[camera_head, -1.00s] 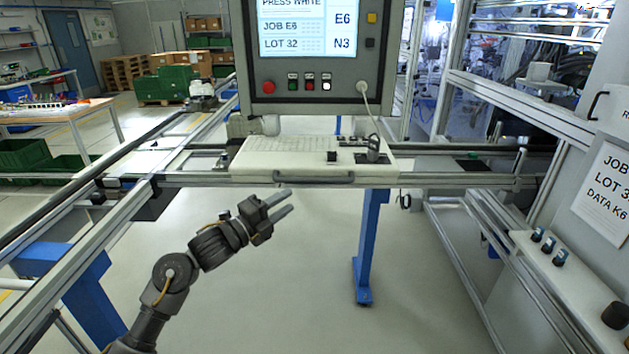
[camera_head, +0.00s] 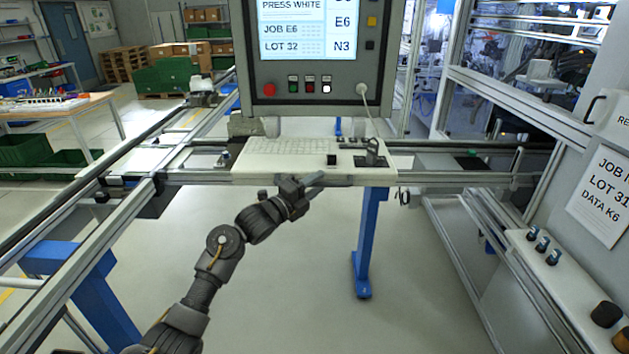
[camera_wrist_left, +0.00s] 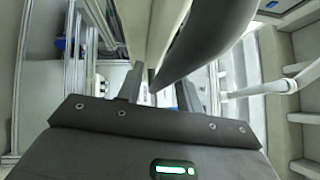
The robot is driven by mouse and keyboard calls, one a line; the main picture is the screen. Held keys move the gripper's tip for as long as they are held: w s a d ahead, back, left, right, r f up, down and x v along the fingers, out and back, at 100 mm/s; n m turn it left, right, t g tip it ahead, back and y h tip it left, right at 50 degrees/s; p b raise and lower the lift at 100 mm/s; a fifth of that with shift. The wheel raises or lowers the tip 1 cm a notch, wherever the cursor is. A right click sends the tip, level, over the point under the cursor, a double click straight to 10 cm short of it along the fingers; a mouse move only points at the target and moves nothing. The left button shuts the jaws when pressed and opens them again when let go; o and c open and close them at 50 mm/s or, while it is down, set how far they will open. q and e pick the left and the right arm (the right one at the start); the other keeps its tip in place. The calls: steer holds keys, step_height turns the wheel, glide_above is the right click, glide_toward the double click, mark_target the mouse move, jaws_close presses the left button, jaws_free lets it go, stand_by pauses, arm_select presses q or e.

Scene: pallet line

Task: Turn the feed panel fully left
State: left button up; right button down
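The feed panel appears to be the white console (camera_head: 290,149) with a keyboard, below the screen; I cannot confirm this from a label. A dark bar handle (camera_head: 342,181) runs along its front edge, partly hidden by my gripper. My left gripper (camera_head: 316,183) is at the handle's left half. In the left wrist view, my left gripper (camera_wrist_left: 160,88) has its two fingers apart, and the dark curved handle (camera_wrist_left: 207,40) reaches down toward the gap between them. I cannot tell whether they touch it. My right gripper is out of view.
A monitor (camera_head: 308,95) with a red button and small buttons hangs above the console. Metal rails (camera_head: 455,179) run either side. A blue post (camera_head: 366,245) stands below. A grey cabinet (camera_head: 603,150) with knobs is at the right. The floor in front is open.

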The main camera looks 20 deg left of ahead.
arm_select(q)
steer(key=shift+w, duration=0.1)
jaws_close()
stand_by(0.3)
